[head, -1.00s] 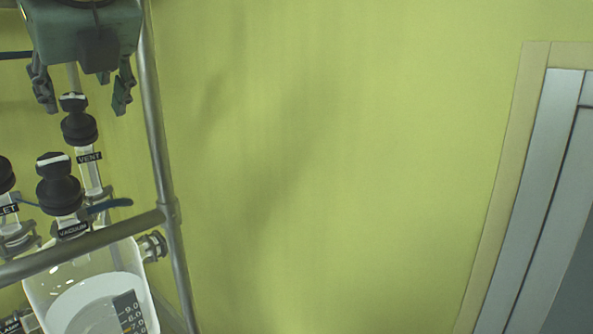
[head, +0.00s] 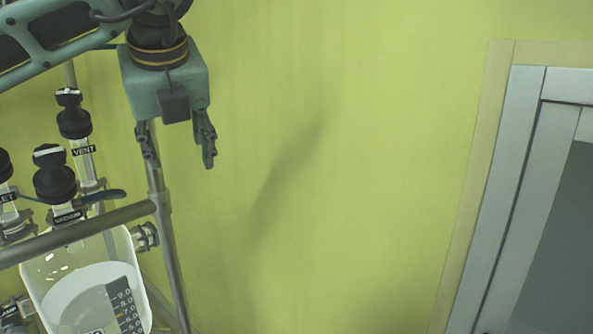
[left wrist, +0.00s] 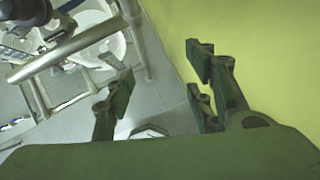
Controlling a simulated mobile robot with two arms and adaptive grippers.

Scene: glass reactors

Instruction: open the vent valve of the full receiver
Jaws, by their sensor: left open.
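The vent valve (head: 74,118) is a black knob with a white bar on top, on a clear stem labelled VENT, at the left of the head view. The receiver (head: 88,285) below it is a clear vessel holding white liquid, with a printed scale. My left gripper (head: 180,160) is open and empty, pointing down, to the right of the vent knob and apart from it. In the left wrist view its fingers (left wrist: 160,100) are spread with nothing between them. My right gripper is in neither view.
A metal frame post (head: 165,230) and rail (head: 80,232) border the receiver. Another knob shows at the left edge. The green wall (head: 340,180) and a door frame are to the right.

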